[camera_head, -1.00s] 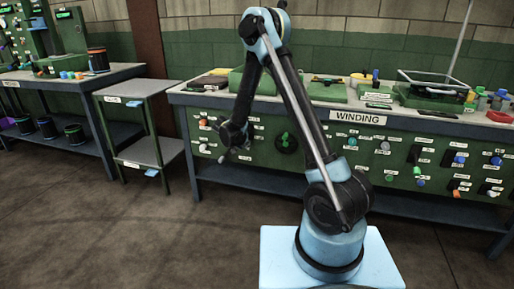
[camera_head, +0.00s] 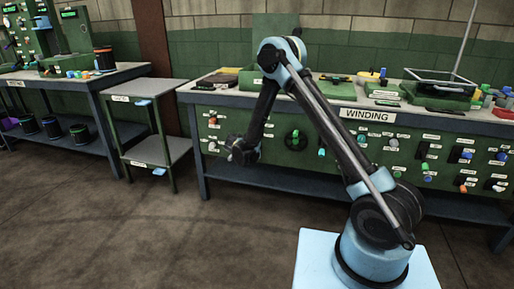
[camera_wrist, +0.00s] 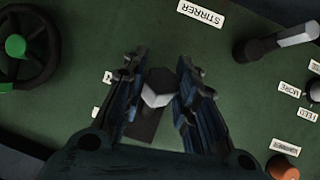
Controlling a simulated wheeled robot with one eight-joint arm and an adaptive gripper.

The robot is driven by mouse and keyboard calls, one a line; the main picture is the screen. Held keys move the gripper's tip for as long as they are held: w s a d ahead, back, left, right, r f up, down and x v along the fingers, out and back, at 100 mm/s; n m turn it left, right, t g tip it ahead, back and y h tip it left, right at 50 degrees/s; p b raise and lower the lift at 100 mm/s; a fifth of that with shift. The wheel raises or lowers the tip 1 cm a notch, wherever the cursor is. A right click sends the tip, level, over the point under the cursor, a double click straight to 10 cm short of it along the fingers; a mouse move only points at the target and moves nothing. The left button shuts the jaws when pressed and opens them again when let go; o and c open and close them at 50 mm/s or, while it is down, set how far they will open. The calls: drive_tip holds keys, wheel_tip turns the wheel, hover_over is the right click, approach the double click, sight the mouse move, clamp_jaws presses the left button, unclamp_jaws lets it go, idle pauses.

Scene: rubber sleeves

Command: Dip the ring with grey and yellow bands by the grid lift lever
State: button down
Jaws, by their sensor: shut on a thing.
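My gripper (camera_wrist: 157,78) has its two dark fingers on either side of a small lever with a pale grey tip (camera_wrist: 156,97) on the green panel, and is shut on it. The lever's dark base plate shows below the tip. Its label is mostly hidden behind the left finger, so I cannot read its name. In the head view my gripper (camera_head: 240,152) is at the left part of the winding bench's front panel (camera_head: 285,155). I cannot make out a ring with grey and yellow bands in either view.
In the wrist view a dark handwheel with a green knob (camera_wrist: 15,45) is at left, a grey-tipped lever (camera_wrist: 297,36) at upper right and an orange knob (camera_wrist: 283,168) at lower right. A two-tier stand (camera_head: 150,90) is left of the bench. Bare floor lies in front.

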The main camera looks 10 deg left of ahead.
drive_tip(key=shift+d+f, duration=0.1)
drive_tip(key=c, duration=1.2)
unclamp_jaws()
drive_tip(key=shift+w, duration=0.1)
drive_tip(key=shift+c, duration=0.2)
drive_tip(key=v, duration=1.2)
